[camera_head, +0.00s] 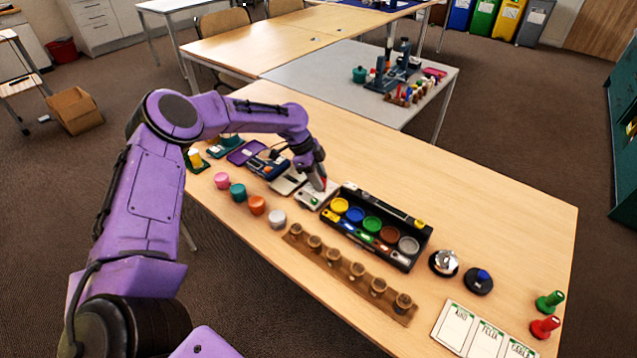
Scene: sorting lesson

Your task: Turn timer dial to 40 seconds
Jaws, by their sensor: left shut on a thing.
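A small white box-shaped device (309,199) with a green mark on its face lies on the wooden table, left of the black tray; it looks like the timer. My left gripper (321,183) reaches down onto its far right part. The gripper is shut on a small red part there, which appears to be the timer dial. The fingertips cover most of the dial, so its setting and any scale cannot be read. My right gripper is not in view.
A black tray (425,239) with coloured round pieces stands close to the right of the timer. A wooden peg strip (324,265) lies in front, and coloured pots, including a white one (277,218), stand at the left.

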